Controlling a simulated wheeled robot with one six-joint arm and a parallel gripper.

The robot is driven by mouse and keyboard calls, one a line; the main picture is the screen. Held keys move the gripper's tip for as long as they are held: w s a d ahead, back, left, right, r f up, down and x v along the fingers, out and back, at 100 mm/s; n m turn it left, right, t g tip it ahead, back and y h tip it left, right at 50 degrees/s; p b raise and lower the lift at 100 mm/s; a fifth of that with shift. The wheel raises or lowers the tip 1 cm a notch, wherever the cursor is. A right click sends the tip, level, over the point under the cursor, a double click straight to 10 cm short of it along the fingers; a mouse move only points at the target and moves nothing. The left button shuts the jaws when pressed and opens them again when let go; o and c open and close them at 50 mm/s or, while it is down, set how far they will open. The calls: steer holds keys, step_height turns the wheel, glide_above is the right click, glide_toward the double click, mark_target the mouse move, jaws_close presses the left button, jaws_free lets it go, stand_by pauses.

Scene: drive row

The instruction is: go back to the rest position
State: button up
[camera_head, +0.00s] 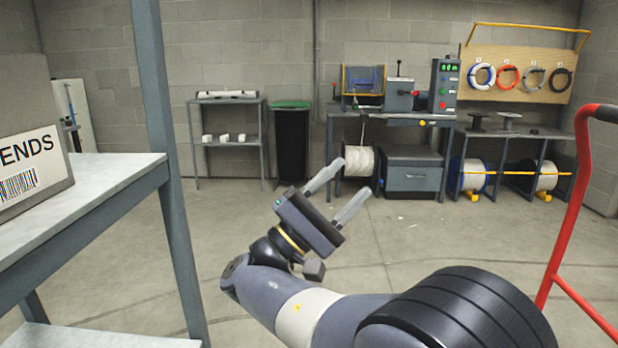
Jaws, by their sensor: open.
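My gripper (346,186) is at the end of my raised arm, near the middle of the picture. Its two grey fingers are spread apart, with nothing between them. It is held up in the air over the floor, pointing up and to the right. It touches nothing that I can see.
A grey shelf (110,178) with a box labelled "ENDS" (25,165) stands close on the left, its post (160,150) near my arm. A red handle frame (577,205) is close on the right. A workbench (440,117) stands at the back wall. The floor (420,235) between is clear.

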steer(key=shift+a+f+t, duration=0.15)
steer(key=shift+a+f, duration=0.3)
steer(key=shift+a, duration=0.35)
steer(key=shift+a+f+t, duration=0.15)
steer(key=shift+a+f, duration=0.25)
steer(key=shift+a, duration=0.35)
steer(key=shift+d, duration=0.1)
